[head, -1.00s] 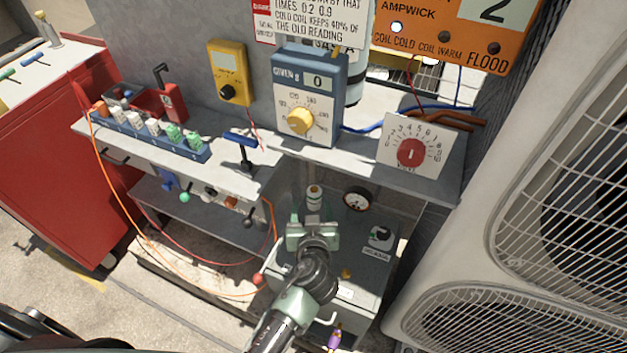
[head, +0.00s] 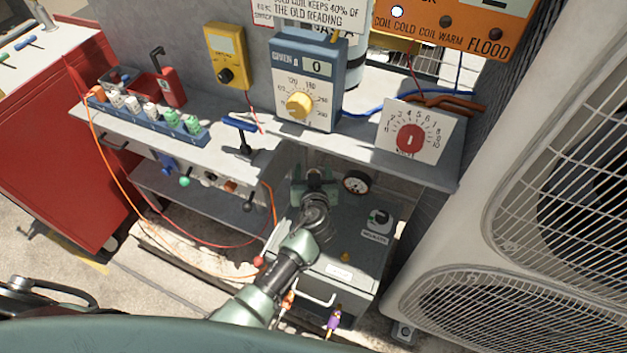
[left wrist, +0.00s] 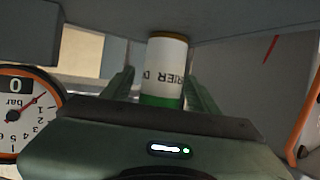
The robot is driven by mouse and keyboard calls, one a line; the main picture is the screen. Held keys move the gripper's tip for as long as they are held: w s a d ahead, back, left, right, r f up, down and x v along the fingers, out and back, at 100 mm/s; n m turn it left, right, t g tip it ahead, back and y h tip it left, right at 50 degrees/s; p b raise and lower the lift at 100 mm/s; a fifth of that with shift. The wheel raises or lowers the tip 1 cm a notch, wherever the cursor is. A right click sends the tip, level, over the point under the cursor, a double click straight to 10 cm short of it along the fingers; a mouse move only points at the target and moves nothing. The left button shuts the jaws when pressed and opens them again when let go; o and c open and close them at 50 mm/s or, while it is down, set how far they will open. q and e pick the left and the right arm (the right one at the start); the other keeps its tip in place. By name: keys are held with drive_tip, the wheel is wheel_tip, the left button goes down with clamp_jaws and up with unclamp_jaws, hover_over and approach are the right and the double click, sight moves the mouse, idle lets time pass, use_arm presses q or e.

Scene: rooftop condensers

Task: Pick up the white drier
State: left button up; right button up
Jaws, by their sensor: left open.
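The white drier (left wrist: 164,72) shows in the left wrist view as a white cylinder with a green band and a tan rim, part of the word DRIER readable on it. It stands between the two fingers of my left gripper (head: 316,180), which is open. I cannot tell whether either finger touches it. In the head view the gripper hides most or all of the drier, above the grey cabinet under the shelf. My right gripper is not in view.
The grey shelf (head: 365,154) overhangs just behind the gripper. A pressure gauge (head: 357,183) is close to its right, and a black-knobbed valve (head: 379,217) is on the cabinet (head: 335,250). An orange hose (head: 143,232) loops at left. A rack (head: 150,127) holds several small cylinders.

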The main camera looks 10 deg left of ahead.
use_arm(q)
clamp_jaws()
